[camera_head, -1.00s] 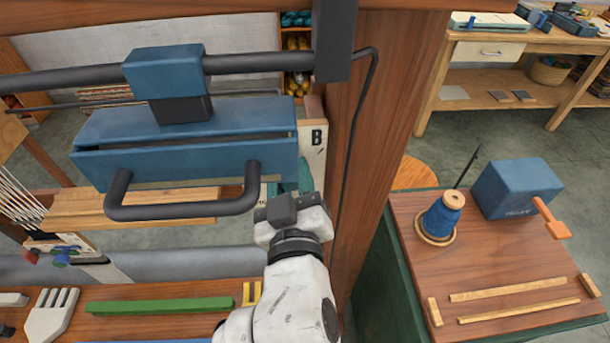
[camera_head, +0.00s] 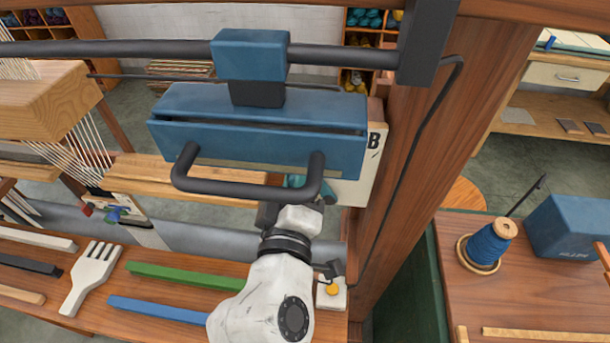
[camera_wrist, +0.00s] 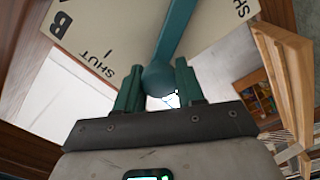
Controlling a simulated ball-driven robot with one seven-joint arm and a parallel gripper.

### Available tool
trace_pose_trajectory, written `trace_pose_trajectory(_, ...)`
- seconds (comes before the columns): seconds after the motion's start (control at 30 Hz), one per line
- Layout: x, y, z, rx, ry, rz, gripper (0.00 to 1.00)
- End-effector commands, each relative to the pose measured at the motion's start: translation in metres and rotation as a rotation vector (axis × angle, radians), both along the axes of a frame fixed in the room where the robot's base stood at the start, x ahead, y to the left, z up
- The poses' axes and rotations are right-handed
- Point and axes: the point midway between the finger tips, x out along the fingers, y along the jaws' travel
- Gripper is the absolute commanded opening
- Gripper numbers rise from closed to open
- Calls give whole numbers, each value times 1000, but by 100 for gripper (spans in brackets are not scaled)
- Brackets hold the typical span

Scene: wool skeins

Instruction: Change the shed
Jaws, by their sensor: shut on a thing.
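A cream board (camera_head: 368,170) marked B stands behind the blue box, by the wooden post. In the wrist view the board (camera_wrist: 115,22) shows B, SHUT with a tick, and part of another word at the right edge. A teal lever (camera_wrist: 177,35) crosses it and ends in a round knob (camera_wrist: 158,80). The lever lies between the SHUT tick and the right-hand word. My gripper (camera_wrist: 160,90) is shut on the knob, one teal finger on each side. In the head view my gripper (camera_head: 290,208) is partly hidden behind the black handle.
A blue box (camera_head: 260,122) with a black handle (camera_head: 245,195) hangs from a dark rod, close above my gripper. The wooden post (camera_head: 425,150) stands to the right. A white comb (camera_head: 92,278) and coloured bars lie on the shelf below.

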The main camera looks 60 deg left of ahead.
Motion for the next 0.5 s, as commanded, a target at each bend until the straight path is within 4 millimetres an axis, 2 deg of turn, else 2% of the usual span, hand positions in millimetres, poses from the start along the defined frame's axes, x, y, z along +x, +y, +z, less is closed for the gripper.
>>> trace_pose_trajectory(0.47,-2,1,-1,-9,-8,2,0)
trace_pose_trajectory(0.5,-2,1,-1,-9,-8,2,40)
